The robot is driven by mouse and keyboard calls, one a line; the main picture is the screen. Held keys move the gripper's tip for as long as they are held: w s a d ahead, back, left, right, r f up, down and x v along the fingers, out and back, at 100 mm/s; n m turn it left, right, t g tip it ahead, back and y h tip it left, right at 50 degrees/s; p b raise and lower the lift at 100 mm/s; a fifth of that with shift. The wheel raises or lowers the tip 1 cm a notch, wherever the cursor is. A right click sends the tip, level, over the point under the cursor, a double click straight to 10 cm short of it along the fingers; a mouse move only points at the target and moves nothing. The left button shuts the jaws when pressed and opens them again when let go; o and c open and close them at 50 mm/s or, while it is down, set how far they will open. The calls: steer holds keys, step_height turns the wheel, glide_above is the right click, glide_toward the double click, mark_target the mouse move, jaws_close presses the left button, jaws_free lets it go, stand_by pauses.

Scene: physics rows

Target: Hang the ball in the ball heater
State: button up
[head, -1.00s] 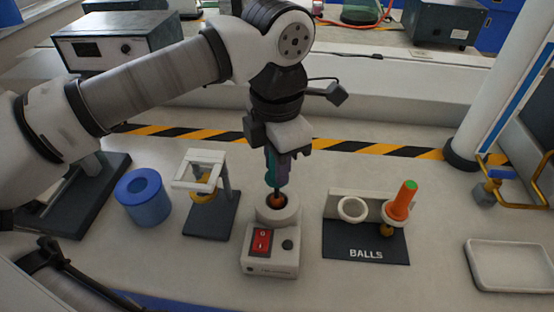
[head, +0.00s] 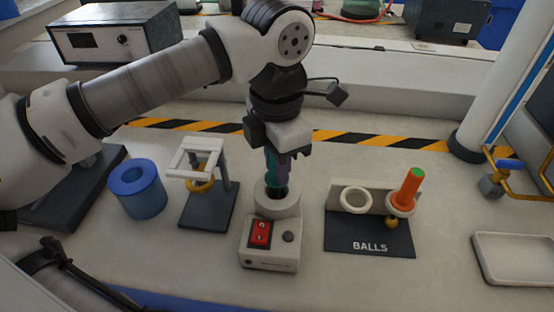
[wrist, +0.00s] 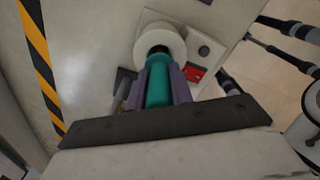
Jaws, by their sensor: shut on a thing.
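The ball heater (head: 268,258), a white box with a round cup (head: 278,206) on top and a red switch (head: 260,233), stands at the front middle. It also shows in the wrist view (wrist: 176,42). My gripper (head: 278,168) is shut on the teal handle (wrist: 158,85) of a ball tool, upright above the cup. The handle's lower end reaches down to the cup's opening. The ball is hidden, apparently inside the cup. I cannot tell whether the tool rests on the rim.
A dark BALLS rack (head: 370,238) stands right of the heater, with one empty ring (head: 354,200) and an orange-handled ball tool (head: 410,188) in the other. Left are a stand with a brass ring (head: 200,182) and a blue cylinder (head: 138,190). A white tray (head: 500,275) lies far right.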

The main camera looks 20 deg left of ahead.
steer(key=shift+f, duration=0.15)
steer(key=shift+f+b, duration=1.35)
steer(key=o, duration=1)
steer(key=shift+r, duration=0.15)
steer(key=o, duration=0.4)
steer(key=shift+r+p, duration=2.4)
steer(key=shift+r, duration=1.1)
